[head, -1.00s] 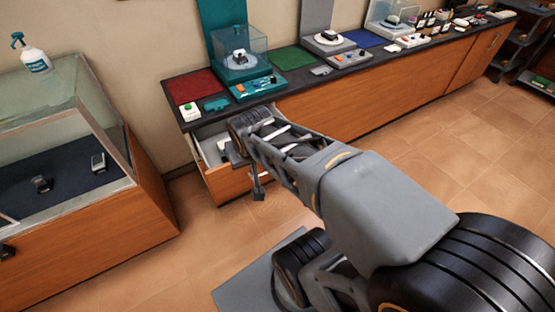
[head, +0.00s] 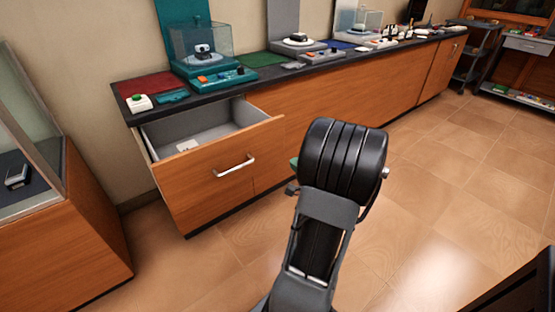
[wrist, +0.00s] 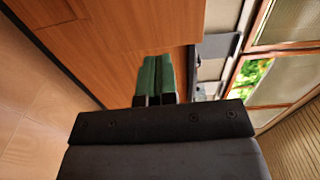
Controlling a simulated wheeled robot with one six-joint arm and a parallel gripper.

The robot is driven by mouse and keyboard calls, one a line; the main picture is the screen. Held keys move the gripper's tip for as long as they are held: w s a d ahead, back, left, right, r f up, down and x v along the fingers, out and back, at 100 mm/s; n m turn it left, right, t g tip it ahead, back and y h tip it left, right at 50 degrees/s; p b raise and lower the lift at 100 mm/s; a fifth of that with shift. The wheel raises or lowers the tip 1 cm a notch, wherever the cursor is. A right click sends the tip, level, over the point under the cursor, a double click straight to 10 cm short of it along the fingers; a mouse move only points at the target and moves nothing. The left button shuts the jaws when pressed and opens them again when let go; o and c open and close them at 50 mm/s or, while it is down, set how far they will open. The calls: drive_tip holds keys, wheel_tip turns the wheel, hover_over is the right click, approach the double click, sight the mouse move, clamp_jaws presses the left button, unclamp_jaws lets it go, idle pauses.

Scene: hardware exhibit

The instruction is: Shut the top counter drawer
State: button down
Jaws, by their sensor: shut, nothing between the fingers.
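The top counter drawer (head: 215,175) stands open at the left end of the counter in the head view. Its wooden front, with a pale bar handle (head: 234,166), is pulled well out from the counter. Its grey inside shows, with a small white item (head: 187,146) in it. My gripper (wrist: 157,80) has green fingers, closed together and empty, in front of a wooden surface in the wrist view. In the head view my arm hides most of the gripper; only a bit of green shows, to the right of the drawer and apart from it.
A glass showcase (head: 40,190) stands at the left. Tiled floor (head: 440,190) is open to the right.

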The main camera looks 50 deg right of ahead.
sight(267, 141)
drive_tip(key=w+b, duration=0.1)
drive_tip(key=w, duration=0.3)
drive_tip(key=w+d+b, duration=0.1)
drive_tip(key=w+b, duration=0.1)
drive_tip(key=w, duration=0.1)
drive_tip(key=w+b, duration=0.2)
drive_tip(key=w, duration=0.2)
drive_tip(key=shift+w+d+f, duration=0.25)
drive_tip(key=shift+w+d, duration=0.05)
drive_tip(key=shift+w+d+r, duration=0.15)
drive_tip(key=shift+w, duration=0.75)
